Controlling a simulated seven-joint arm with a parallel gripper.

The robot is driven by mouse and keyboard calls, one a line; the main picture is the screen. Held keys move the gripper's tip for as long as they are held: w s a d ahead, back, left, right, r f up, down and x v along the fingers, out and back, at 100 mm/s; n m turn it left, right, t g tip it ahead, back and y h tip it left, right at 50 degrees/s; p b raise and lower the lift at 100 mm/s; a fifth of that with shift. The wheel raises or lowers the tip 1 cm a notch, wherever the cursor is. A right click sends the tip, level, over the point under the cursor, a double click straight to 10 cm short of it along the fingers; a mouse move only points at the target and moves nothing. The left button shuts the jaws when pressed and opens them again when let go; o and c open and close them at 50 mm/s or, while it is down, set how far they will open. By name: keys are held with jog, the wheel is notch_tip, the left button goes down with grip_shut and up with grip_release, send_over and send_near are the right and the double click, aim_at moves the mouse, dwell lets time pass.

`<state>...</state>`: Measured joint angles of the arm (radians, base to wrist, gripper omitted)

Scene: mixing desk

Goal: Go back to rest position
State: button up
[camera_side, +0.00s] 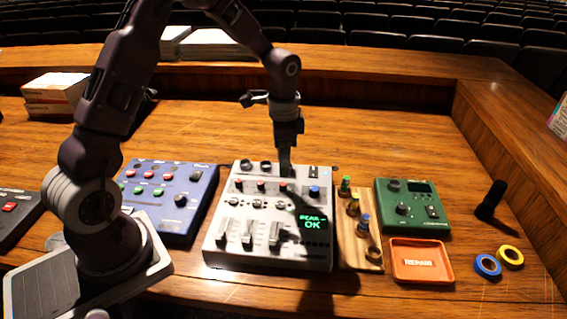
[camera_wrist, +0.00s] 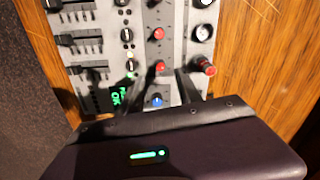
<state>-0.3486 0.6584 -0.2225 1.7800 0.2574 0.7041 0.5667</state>
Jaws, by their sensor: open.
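My gripper (camera_side: 285,165) points down over the back part of the grey mixer (camera_side: 225,240), right of its middle, with its fingertips close above the knobs. A blue knob (camera_wrist: 156,100) lies near the left finger and a red-capped knob (camera_wrist: 206,67) just right of the right finger. The mixer's green display (camera_side: 313,224) reads "PEAK OK". Whether the fingertips touch the panel cannot be told.
A blue device (camera_side: 172,185) stands left of the mixer. The desk behind is mostly clear.

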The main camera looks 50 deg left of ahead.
jog(key=s+d+r+n+t, duration=0.1)
jog(key=s+r, duration=0.1)
jog(key=r, duration=0.3)
jog(key=s+d+r+n, duration=0.1)
jog(key=s+d+r, duration=0.15)
jog(key=r, duration=0.25)
jog(key=s+d+r+n+t, duration=0.2)
jog(key=s+r, duration=0.2)
jog(key=s, duration=0.6)
jog(key=s+d+r+n+t, duration=0.2)
jog(key=s+r, duration=0.3)
jog(key=s, duration=0.6)
jog(key=shift+d+n, duration=0.4)
jog(key=shift+d, duration=0.3)
jog(key=shift+w+r, duration=0.1)
